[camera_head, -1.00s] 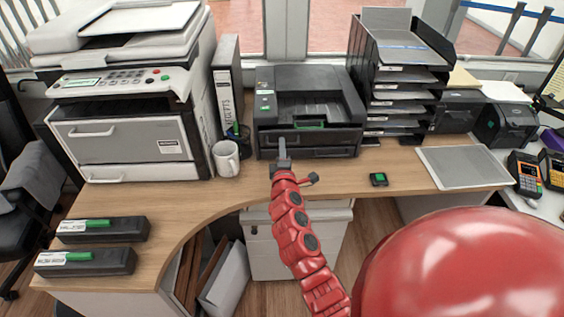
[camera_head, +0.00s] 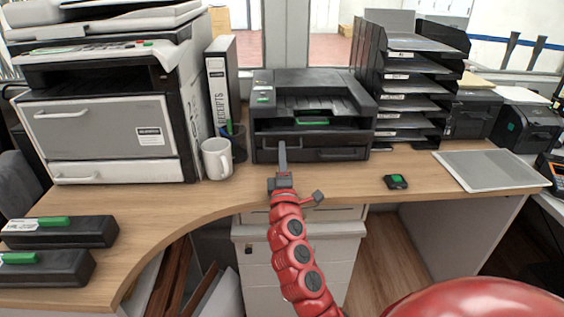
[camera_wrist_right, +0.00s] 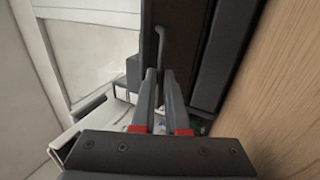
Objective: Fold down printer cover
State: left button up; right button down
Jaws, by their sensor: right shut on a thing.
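The black printer (camera_head: 312,98) stands at the back of the wooden desk, with a green-marked output slot on top and dark panels on its front. My right gripper (camera_head: 283,160) is at the left part of that front. In the right wrist view its two grey fingers (camera_wrist_right: 159,75) are close together around the lower end of a thin grey handle (camera_wrist_right: 160,45) on a dark panel (camera_wrist_right: 178,45). The fingers hide the contact itself. I cannot tell from the frames how far the cover is tilted. My left gripper is not in view.
A white mug (camera_head: 217,158), a dark pen cup (camera_head: 237,143) and a receipts binder (camera_head: 222,85) stand left of the printer. A tray stack (camera_head: 405,95) stands close on its right. A large copier (camera_head: 105,110) fills the left. The desk before the printer is mostly clear.

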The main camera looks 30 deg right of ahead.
dwell(0.4)
jog(key=c, duration=1)
grip_release()
jog(key=shift+o, duration=0.2)
jog(key=b+v, duration=0.1)
jog(key=v, duration=1.6)
jog(key=shift+s+b, duration=0.25)
jog(key=shift+b, duration=0.15)
jog(key=shift+f, duration=0.1)
